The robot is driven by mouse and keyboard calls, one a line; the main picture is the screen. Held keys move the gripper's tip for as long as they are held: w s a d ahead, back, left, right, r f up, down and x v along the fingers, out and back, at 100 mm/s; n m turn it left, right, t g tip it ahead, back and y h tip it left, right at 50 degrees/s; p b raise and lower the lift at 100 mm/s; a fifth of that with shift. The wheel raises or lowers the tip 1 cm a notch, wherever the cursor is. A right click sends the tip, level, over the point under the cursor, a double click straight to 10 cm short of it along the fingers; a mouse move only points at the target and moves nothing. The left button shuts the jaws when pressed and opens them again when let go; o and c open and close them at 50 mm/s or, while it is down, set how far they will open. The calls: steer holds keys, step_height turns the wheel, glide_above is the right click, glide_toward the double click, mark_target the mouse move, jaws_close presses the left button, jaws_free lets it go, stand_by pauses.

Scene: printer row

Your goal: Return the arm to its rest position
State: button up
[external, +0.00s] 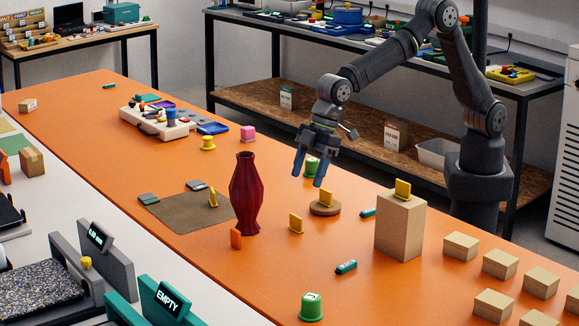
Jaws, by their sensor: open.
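A tall cardboard box (399,228) with a yellow piece on top stands near my base. Several small boxes (500,264) fill the right front. A brown mat (190,219) lies left of the vase. Printers (95,262) stand along the front left.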

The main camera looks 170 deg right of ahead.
steer(key=w+d+f, duration=0.4)
steer(key=f, duration=0.3)
steer(key=shift+d+f, duration=0.15)
steer(key=shift+d, duration=0.1)
